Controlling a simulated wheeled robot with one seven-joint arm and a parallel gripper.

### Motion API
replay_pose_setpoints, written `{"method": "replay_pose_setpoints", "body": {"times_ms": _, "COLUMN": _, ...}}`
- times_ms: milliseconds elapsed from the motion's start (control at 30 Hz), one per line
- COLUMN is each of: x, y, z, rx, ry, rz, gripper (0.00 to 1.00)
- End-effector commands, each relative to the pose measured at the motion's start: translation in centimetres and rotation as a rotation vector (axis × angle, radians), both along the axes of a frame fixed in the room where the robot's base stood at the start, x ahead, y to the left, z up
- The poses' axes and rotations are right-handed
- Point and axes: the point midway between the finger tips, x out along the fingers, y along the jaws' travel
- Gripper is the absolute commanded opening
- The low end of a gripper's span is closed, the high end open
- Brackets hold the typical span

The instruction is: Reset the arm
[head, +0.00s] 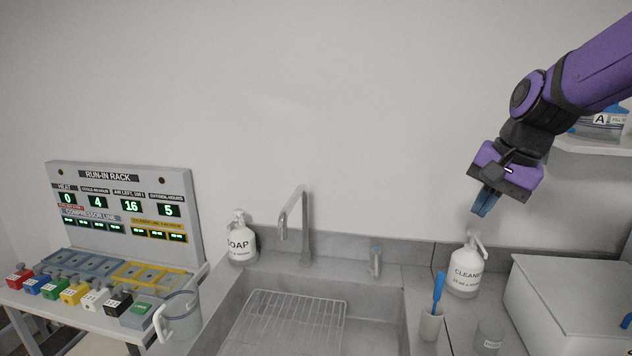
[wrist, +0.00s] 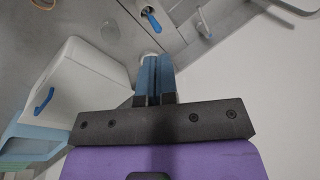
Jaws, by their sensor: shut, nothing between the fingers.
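My purple arm reaches in from the upper right in the head view. My gripper (head: 482,212) hangs in the air above the cleaner bottle (head: 466,270), in front of the bare wall, with its blue fingers pointing down. The fingers are shut together with nothing between them. In the wrist view my gripper's blue fingers (wrist: 155,62) lie side by side over the counter.
Below are a sink with a wire rack (head: 290,325), a tap (head: 290,220), a soap bottle (head: 240,242), a cup with a blue brush (head: 431,322) and a white box (head: 570,300). The run-in rack (head: 125,180) stands left. A shelf (head: 595,146) is at right.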

Motion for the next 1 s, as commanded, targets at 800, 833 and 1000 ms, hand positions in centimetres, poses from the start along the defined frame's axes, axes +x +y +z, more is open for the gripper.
{"method": "replay_pose_setpoints", "body": {"times_ms": 800, "x": -17.7, "y": -2.2, "z": 2.4, "rx": -0.396, "ry": -0.298, "rz": 0.505, "gripper": 0.00}}
{"method": "replay_pose_setpoints", "body": {"times_ms": 833, "x": -17.9, "y": -2.2, "z": 2.4, "rx": -0.404, "ry": -0.303, "rz": 0.514, "gripper": 0.00}}
{"method": "replay_pose_setpoints", "body": {"times_ms": 1000, "x": -18.7, "y": -2.4, "z": 2.2, "rx": -0.425, "ry": -0.314, "rz": 0.539, "gripper": 0.00}}
